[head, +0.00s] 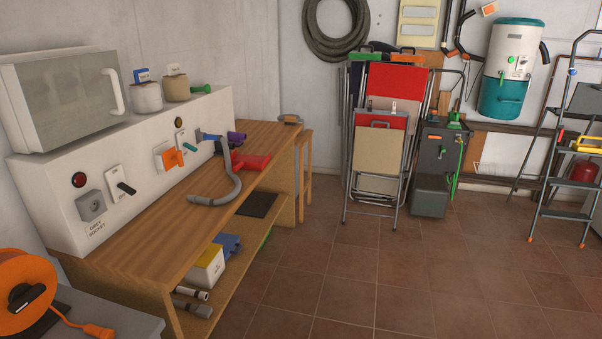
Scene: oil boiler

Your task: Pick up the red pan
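A red object (251,162) lies on the wooden workbench, toward its far right end, beside a grey bent hose. Its shape is partly unclear, and I cannot tell if it is the pan. A second red, rounded, pot-like object (585,170) rests on a step of the ladder at the far right, below a yellow item. It is small in the picture, and I cannot tell for sure whether this is the red pan. Neither of my grippers is in view.
The workbench (160,237) fills the left, with a grey hose (225,185) and a white socket panel (60,203) on it. An orange cable reel (22,290) is at lower left. Folded chairs (378,165) stand at the back wall, near the ladder (563,216). The tiled floor (400,280) is clear.

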